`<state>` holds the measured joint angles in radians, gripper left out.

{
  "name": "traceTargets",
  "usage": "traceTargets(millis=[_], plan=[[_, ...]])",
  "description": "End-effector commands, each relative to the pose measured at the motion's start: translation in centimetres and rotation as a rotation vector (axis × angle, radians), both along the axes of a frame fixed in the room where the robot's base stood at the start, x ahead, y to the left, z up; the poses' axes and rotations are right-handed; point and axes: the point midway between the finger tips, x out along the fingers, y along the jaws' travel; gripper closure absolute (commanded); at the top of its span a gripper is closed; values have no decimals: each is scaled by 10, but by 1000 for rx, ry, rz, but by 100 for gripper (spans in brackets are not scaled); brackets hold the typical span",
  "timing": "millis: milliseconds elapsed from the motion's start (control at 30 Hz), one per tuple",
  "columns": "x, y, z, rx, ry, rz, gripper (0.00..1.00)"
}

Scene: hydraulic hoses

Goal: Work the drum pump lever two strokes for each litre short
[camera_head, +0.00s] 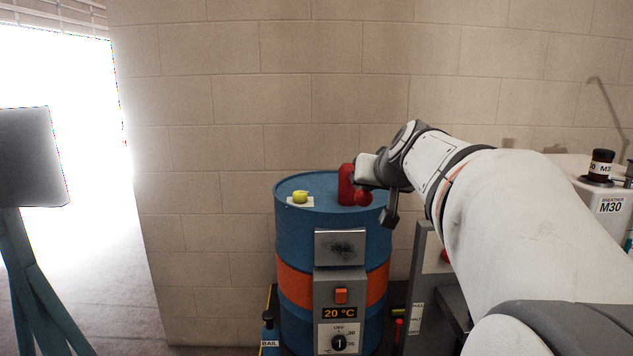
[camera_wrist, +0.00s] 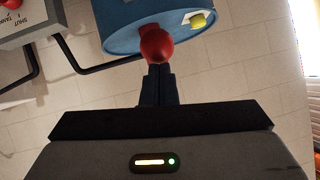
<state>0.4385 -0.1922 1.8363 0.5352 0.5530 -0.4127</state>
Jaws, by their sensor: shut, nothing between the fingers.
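The blue drum (camera_head: 293,230) with an orange band stands against the wall. On its top are a red upright pump body (camera_head: 346,185) and a red ball knob (camera_head: 363,198). In the wrist view the red ball (camera_wrist: 157,44) lies just beyond the fingertips of my gripper (camera_wrist: 158,72), in line with them. The fingers are shut with nothing between them. Whether they touch the ball I cannot tell. My gripper also shows in the head view (camera_head: 359,184), beside the red pump. The lever's rod is not clearly visible.
A yellow cap (camera_head: 300,197) sits on the drum top. The drum's front has a heater panel (camera_head: 340,290) reading 20 °C. A marked grey panel (camera_head: 421,290) stands right of the drum, and a tank labelled BREATHER M30 (camera_head: 608,210) at far right. Black tubing (camera_wrist: 72,62) crosses the wrist view.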

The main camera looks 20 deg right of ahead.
Motion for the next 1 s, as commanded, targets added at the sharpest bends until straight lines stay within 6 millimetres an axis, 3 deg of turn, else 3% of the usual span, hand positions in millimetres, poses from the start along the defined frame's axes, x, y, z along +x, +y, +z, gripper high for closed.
traceTargets(millis=[33, 633, 1000], plan=[[-1, 0, -17, -6, -17, 0, 100], [-6, 2, -66, -64, -223, 0, 100], [-4, 1, -93, -64, -217, 1, 100]])
